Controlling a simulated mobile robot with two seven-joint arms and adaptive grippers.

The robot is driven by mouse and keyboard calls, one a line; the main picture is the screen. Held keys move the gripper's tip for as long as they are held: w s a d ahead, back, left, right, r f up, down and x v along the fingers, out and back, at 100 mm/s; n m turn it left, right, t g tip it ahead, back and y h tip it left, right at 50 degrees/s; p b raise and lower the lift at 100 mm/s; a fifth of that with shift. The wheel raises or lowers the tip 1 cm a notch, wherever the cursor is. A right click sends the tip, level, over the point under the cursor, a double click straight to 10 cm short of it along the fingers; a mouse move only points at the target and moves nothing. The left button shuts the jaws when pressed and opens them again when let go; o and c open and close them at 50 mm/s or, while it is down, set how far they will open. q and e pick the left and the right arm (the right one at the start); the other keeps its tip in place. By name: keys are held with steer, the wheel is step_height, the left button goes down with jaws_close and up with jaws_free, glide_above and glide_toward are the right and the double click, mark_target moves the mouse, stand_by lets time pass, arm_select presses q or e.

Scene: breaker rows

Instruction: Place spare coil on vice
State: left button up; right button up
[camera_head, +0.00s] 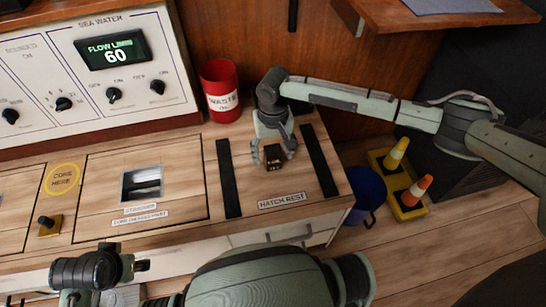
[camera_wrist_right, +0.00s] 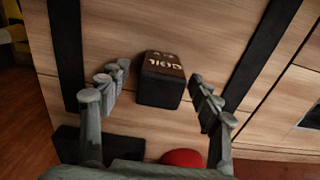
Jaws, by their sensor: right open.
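The spare coil (camera_head: 273,157) is a small dark block on the wooden hatch rest surface, between two black strips. In the right wrist view the coil (camera_wrist_right: 161,80) shows a brown top face with pale lettering. My right gripper (camera_head: 273,148) is over it, pointing down. In the wrist view the right gripper (camera_wrist_right: 158,82) is open, with a finger on each side of the coil and a visible gap on both sides. My left gripper (camera_head: 120,266) shows in part at the lower left; its fingers are unclear. I cannot make out a vice in either view.
A red waste bin (camera_head: 220,90) stands behind the coil, near the control panel (camera_head: 90,75). A small yellow-based knob (camera_head: 48,224) sits at the left. On the floor at right are a blue bucket (camera_head: 366,190) and cones on a yellow tray (camera_head: 409,207). A wooden shelf (camera_head: 420,14) overhangs the right.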

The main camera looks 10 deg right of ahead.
steer(key=shift+f, duration=0.1)
jaws_close()
stand_by(0.4)
